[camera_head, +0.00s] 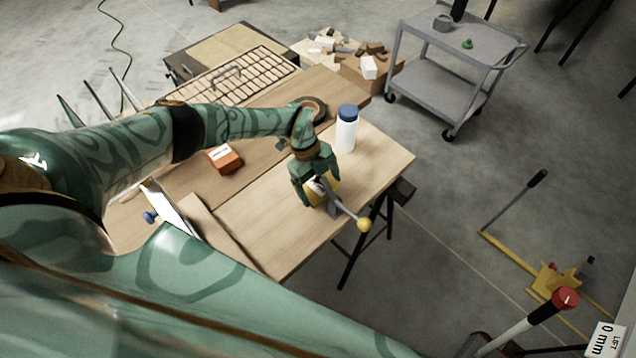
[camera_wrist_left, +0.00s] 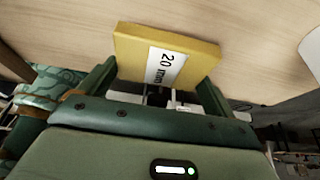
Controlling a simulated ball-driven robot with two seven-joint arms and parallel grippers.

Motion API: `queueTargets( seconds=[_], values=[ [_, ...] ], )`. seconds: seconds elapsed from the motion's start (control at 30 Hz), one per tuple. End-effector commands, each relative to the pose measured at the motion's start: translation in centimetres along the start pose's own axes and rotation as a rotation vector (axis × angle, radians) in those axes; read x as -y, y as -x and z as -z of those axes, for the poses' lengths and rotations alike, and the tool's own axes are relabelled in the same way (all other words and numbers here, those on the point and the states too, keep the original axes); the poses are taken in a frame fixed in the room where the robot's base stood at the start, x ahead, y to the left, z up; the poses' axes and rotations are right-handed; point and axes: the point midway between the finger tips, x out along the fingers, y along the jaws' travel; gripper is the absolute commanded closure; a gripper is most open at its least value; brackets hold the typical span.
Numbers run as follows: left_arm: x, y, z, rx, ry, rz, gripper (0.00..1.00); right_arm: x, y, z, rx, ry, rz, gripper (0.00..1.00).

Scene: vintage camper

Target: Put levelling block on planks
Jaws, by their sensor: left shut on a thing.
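The levelling block is yellow with a white "20 mm" label; it shows in the left wrist view (camera_wrist_left: 202,52) between the fingers. My left gripper (camera_head: 316,186) is shut on it, over the near right part of the planks (camera_head: 270,228). In the head view the gripper hides most of the block. The planks are light wood and also fill the back of the left wrist view (camera_wrist_left: 245,25). I cannot tell whether the block touches them. My right gripper is not in view.
A grey lever with a yellow ball (camera_head: 364,224) sticks out beside the gripper. A white bottle with a blue cap (camera_head: 347,130) stands just behind. An orange box (camera_head: 223,158) and a dark ring (camera_head: 314,108) lie on the wood. A grey cart (camera_head: 455,75) stands at back right.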

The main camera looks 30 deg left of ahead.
Motion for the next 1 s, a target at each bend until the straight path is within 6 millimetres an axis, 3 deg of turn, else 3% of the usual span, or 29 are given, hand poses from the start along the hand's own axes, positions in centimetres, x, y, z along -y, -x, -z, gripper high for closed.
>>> queueTargets(
  seconds=[0.03,0.77,0.8,0.83,1.0],
  values=[
    [-0.2,-1.1,-0.8,0.003,0.006,-0.003,0.4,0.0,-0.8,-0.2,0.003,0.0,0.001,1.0],
    [-0.2,-2.1,-1.3,0.003,0.004,-0.002,0.4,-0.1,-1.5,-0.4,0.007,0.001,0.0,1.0],
    [-0.2,-2.1,-1.3,0.003,0.004,-0.003,0.07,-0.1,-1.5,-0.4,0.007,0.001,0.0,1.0],
    [-0.2,-2.2,-1.2,0.003,0.004,-0.003,0.0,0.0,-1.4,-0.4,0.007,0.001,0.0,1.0],
    [-0.3,-2.2,-1.2,0.003,0.003,-0.005,0.0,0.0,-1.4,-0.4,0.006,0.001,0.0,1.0]
  ],
)
